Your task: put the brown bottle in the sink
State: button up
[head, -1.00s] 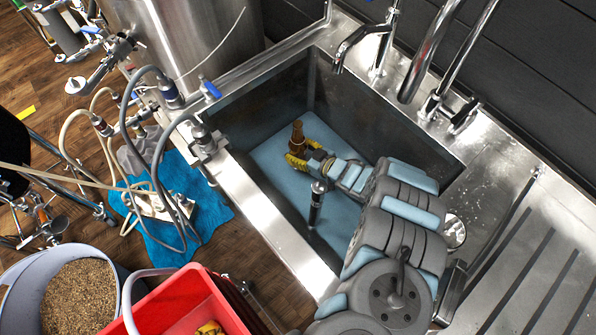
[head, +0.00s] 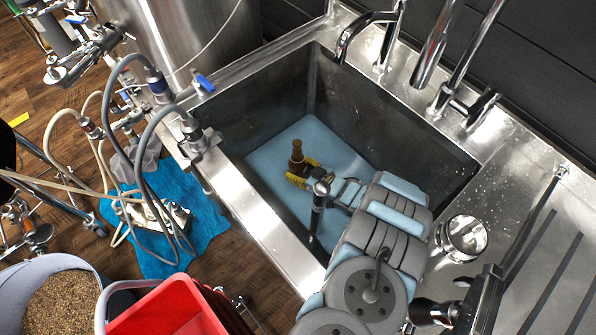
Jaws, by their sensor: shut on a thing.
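The brown bottle (head: 296,156) is upright inside the steel sink (head: 235,190), over the blue sink floor. My gripper (head: 298,178) has yellow fingers and is shut on the bottle, around its lower part. The bottle's neck and shoulder show above the fingers. My arm reaches down into the sink from the lower right. I cannot tell whether the bottle's base touches the sink floor.
A dark upright pipe (head: 318,205) stands in the sink beside my arm. Taps (head: 440,95) rise along the back rim. A steel cup (head: 462,238) stands on the drainboard. A red crate (head: 165,310) and a grain bucket (head: 55,300) are at lower left.

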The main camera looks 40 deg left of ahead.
aim_at(305, 172)
jog(key=shift+f, duration=0.1)
jog(key=o, duration=1.2)
jog(key=shift+o, duration=0.2)
jog(key=shift+r, duration=0.25)
jog(key=shift+p+v, duration=1.2)
jog(key=shift+v, duration=0.8)
jog(key=shift+f, duration=0.15)
